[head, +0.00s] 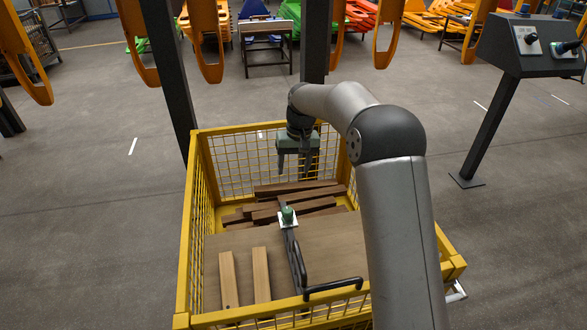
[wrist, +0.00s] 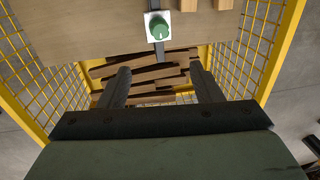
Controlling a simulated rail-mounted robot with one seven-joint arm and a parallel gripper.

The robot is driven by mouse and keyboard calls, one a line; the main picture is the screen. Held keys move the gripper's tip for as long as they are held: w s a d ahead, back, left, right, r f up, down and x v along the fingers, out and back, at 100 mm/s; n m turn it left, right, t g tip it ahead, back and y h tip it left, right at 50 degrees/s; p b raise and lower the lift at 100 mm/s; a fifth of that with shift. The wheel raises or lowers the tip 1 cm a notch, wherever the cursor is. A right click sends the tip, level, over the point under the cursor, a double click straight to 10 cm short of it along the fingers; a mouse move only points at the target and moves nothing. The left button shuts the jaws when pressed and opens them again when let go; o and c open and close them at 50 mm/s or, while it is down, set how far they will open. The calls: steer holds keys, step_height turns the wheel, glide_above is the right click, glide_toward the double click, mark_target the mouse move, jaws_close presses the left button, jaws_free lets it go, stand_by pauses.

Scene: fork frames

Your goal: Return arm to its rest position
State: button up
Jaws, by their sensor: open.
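My gripper (head: 294,168) is above the far part of a yellow mesh crate (head: 183,255), pointing down. In the wrist view my gripper (wrist: 162,78) has its two dark fingers apart with nothing between them. Below the fingers lie several loose brown wooden bars (head: 310,191), which also show in the wrist view (wrist: 140,73). My grey arm reaches over the crate from the lower right and hides part of its right side.
A wooden board (head: 235,243) spans the crate's near part, with two light wooden bars (head: 261,275) on it. A green knob (head: 287,214) sits on a dark metal bar there. Orange hooks (head: 207,50) hang beyond. A control panel (head: 530,45) stands at right.

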steer(key=s+d+r+p, duration=0.4)
steer(key=s+d+r, duration=0.1)
steer(key=s+r, duration=0.45)
steer(key=s+d+r+p, duration=0.2)
steer(key=s+d, duration=0.1)
steer(key=s, duration=0.6)
steer(key=s+d+r+m+p, duration=0.1)
steer(key=s+d+r+p, duration=0.1)
steer(key=s, duration=0.8)
steer(key=s+d+r+m+h+p, duration=0.1)
steer(key=s+d+p, duration=0.3)
steer(key=s, duration=0.6)
steer(key=shift+d+r+t, duration=0.3)
steer(key=shift+d+r, duration=0.4)
steer(key=shift+d, duration=0.05)
